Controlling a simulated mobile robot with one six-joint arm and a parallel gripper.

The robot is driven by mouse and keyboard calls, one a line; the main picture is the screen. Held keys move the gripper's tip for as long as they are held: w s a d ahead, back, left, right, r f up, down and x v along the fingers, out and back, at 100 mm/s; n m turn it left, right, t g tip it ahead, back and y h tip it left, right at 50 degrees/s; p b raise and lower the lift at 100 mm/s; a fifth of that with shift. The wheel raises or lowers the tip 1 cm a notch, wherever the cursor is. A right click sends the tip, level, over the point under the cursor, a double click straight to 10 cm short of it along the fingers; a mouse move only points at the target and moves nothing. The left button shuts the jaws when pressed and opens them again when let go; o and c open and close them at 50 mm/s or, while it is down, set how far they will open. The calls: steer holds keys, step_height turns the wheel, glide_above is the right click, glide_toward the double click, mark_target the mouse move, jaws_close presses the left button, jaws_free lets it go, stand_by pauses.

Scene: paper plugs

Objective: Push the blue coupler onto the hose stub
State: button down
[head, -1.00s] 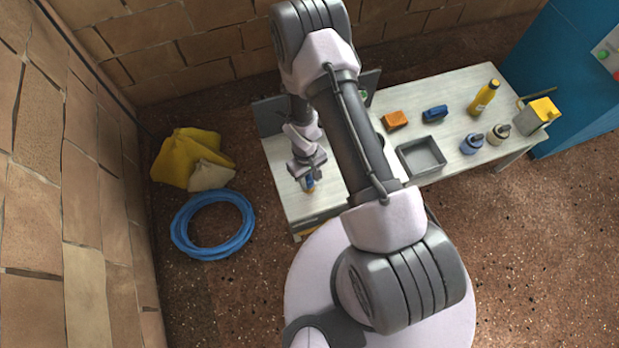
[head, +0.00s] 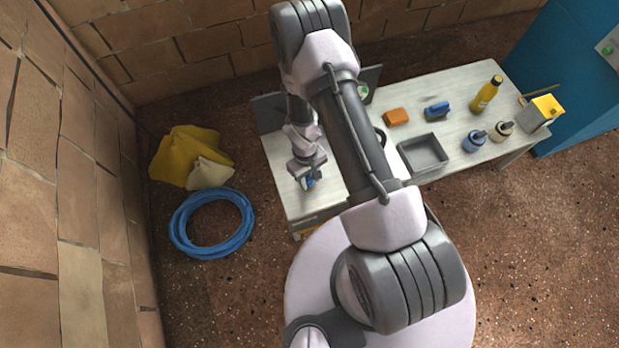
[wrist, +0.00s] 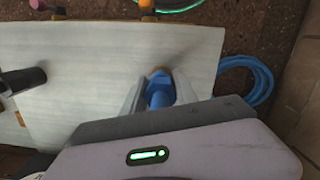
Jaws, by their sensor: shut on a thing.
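The blue coupler (wrist: 160,96) is between the two fingers of my gripper (wrist: 158,90) in the wrist view, and the fingers are shut on it. In the head view the coupler (head: 309,183) is a small blue spot below my gripper (head: 307,178), over the near left end of the bench. I cannot tell for certain whether this is the hose stub.
The bench (head: 290,200) also bears a grey tray (head: 424,153), an orange block (head: 396,116), a blue block (head: 437,110), a yellow bottle (head: 487,95) and small jars. A dark cylinder (wrist: 22,80) stands left in the wrist view. A blue hose coil (head: 180,225) lies on the floor.

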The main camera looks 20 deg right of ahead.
mark_target(310, 177)
steer(key=shift+f+b, duration=0.6)
steer(key=shift+f, duration=0.2)
steer(key=c, duration=0.9)
jaws_free()
steer(key=shift+r, duration=0.15)
steer(key=shift+r+p, duration=2.15)
steer(key=shift+r, duration=0.6)
steer(key=shift+f, duration=0.1)
